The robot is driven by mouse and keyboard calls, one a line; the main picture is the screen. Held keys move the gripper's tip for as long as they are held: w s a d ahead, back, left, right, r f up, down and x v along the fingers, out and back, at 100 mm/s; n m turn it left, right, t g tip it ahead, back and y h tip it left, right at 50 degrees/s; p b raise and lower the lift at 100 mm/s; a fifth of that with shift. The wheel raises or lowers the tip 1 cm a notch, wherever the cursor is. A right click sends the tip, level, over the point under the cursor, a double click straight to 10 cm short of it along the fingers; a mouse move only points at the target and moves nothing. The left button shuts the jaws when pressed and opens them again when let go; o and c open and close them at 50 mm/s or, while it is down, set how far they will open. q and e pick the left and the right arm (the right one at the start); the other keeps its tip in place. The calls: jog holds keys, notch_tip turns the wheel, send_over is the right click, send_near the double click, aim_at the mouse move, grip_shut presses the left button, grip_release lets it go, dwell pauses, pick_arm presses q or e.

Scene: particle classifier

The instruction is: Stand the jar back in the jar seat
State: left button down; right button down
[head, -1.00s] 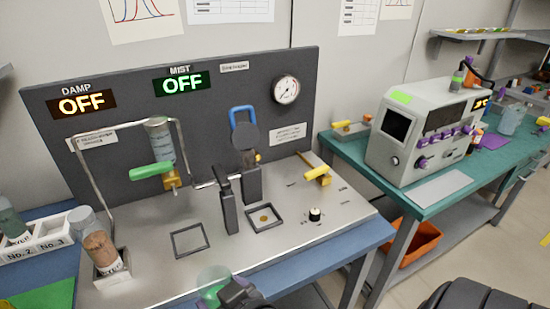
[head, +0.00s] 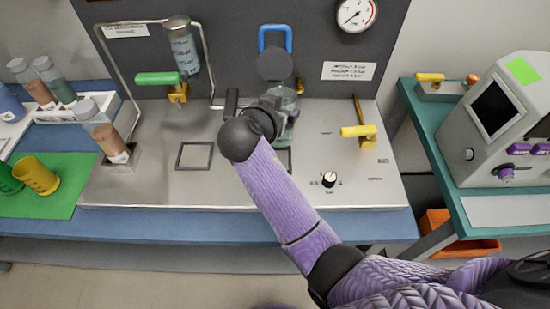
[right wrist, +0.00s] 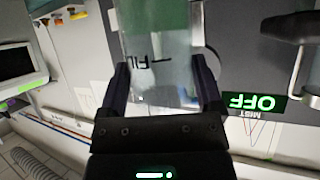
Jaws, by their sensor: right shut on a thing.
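The jar is clear glass with a green part and a label reading "FIL" (right wrist: 155,60), and it fills the space between my right gripper's fingers in the right wrist view. In the head view the jar (head: 287,101) shows only in part behind my right gripper (head: 270,112), above the right side of the bench. My right gripper is shut on it. A dark square frame (head: 290,160), perhaps the jar seat, is mostly hidden by my arm below the jar. A second, empty square frame (head: 195,156) lies to the left. My left gripper is not in view.
A dark disc (head: 274,66) with a blue handle (head: 275,33) stands behind the jar. A yellow-handled valve (head: 359,131) and a knob (head: 329,180) are to the right. A green-handled valve (head: 158,78) and metal tube frame (head: 106,55) are left.

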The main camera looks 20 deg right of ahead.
jog(key=f+b, duration=0.1)
jog(key=f, duration=0.2)
jog(key=f+b, duration=0.1)
jog(key=f, duration=0.2)
jog(key=a+f+b, duration=0.1)
jog(key=f, duration=0.2)
jog(key=shift+w, duration=0.3)
jog(key=shift+f, duration=0.15)
